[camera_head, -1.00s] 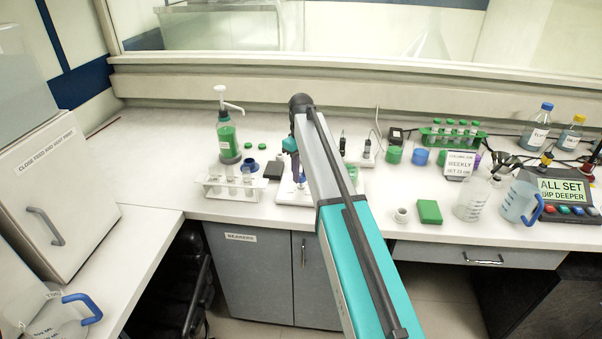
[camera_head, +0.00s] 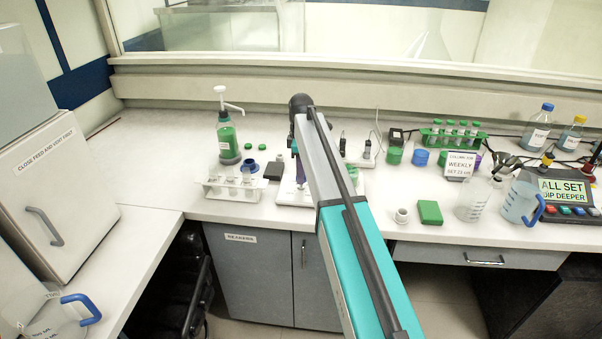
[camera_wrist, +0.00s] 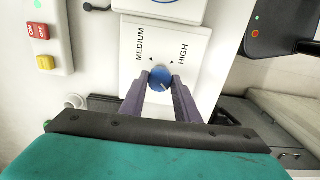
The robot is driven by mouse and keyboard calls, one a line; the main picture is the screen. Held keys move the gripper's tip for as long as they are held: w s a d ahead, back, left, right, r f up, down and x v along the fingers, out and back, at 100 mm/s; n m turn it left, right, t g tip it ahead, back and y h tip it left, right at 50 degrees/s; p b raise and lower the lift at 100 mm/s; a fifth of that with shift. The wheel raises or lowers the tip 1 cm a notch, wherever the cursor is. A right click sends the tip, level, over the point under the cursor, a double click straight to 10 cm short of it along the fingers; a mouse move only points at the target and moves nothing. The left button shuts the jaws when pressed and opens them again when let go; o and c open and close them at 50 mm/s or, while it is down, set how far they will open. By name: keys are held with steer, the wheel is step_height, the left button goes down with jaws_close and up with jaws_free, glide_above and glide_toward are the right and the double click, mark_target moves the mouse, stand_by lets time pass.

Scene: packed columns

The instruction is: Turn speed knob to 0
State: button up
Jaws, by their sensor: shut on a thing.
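In the wrist view, a round blue speed knob (camera_wrist: 160,78) sits on a white panel (camera_wrist: 180,40) printed MEDIUM on its left and HIGH on its right. A pale pointer line on the knob is too small to read surely. My gripper (camera_wrist: 160,84) has its two purple fingers shut on the knob, one on each side. In the head view, my arm hides the knob and most of the white device (camera_head: 288,197). Only a purple part of my gripper (camera_head: 300,172) shows beside the arm.
On the bench stand a tube rack (camera_head: 234,194), a green pump bottle (camera_head: 227,140), a dark block (camera_head: 274,169) and a green box (camera_head: 430,212).

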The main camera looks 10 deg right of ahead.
stand_by(0.3)
steer(key=o, duration=1)
steer(key=shift+o, duration=0.2)
steer(key=shift+r, duration=0.15)
step_height(320, 180, up, 14)
steer(key=b, duration=0.3)
steer(key=shift+f, duration=0.2)
